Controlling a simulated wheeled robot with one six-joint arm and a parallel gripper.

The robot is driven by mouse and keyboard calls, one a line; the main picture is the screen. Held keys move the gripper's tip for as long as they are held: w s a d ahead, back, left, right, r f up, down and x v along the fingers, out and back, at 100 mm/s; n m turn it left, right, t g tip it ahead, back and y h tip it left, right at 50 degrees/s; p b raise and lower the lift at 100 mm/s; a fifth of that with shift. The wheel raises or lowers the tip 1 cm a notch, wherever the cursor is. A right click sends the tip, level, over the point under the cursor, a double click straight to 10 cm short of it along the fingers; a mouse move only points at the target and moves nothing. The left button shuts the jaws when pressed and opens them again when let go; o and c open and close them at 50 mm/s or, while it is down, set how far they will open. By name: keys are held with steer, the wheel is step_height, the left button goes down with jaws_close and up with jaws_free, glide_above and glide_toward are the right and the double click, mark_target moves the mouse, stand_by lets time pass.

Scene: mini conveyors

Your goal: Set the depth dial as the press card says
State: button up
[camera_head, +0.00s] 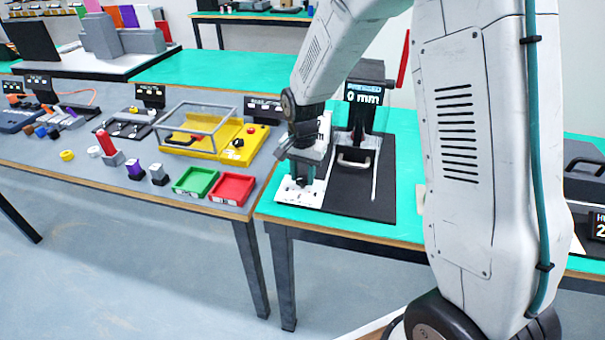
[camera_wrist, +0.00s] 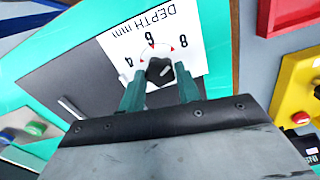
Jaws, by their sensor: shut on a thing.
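The depth dial (camera_wrist: 158,69) is a dark knob on a white plate (camera_wrist: 118,50) printed "DEPTH mm", with 4, 6 and 8 beside small red marks. A pale line on the knob slants toward the 8 side; its exact setting is hard to read. My gripper (camera_wrist: 160,84) has its two green fingers on either side of the knob, shut on it. In the head view my gripper (camera_head: 303,181) is down over the white plate (camera_head: 312,196), and the knob is hidden. I cannot make out a readable press card.

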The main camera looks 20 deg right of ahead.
mark_target(302, 178)
steer(key=o, duration=1)
steer(key=shift+c, duration=0.2)
step_height(302, 178, up, 8)
steer(key=shift+f, duration=0.1)
